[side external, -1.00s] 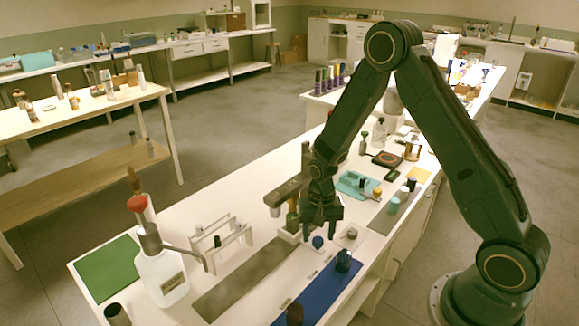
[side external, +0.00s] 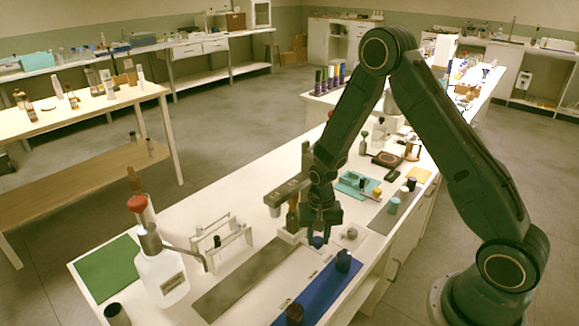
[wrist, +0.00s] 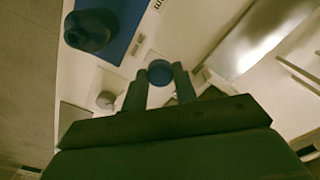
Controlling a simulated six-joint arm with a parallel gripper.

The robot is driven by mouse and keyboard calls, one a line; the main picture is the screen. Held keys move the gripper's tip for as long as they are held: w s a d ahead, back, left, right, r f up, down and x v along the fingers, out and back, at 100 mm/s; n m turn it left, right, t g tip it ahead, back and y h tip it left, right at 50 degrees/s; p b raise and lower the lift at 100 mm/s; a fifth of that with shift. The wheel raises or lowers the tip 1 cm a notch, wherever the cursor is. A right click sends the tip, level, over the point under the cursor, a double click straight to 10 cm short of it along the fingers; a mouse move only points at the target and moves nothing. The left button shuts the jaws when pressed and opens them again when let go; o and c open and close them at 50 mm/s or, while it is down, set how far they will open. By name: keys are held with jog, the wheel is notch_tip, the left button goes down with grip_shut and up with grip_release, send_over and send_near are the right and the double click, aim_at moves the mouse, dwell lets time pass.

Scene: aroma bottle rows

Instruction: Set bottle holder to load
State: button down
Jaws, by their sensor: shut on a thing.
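My gripper (side external: 318,233) points down at the near side of the white bench. In the wrist view its two fingertips (wrist: 160,82) are shut on the round blue knob (wrist: 160,72), one on each side. In the side external view the blue knob (side external: 317,242) shows just under the fingers, partly hidden by them. Small label plates (wrist: 137,45) lie beside the knob on the white surface. Which part is the bottle holder, and which setting the knob is at, I cannot tell.
A grey plate (side external: 245,280), a white rack (side external: 222,243) and a red-capped bottle (side external: 160,275) stand to the left. A small grey round item (side external: 351,233) is right of the gripper.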

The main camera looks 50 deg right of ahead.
jog(key=shift+a, duration=0.1)
jog(key=a, duration=1.8)
jog(key=c, duration=1.1)
grip_release()
jog(key=shift+d, duration=0.1)
jog(key=shift+r, duration=0.15)
notch_tip(320, 180, up, 14)
jog(key=shift+f, duration=0.2)
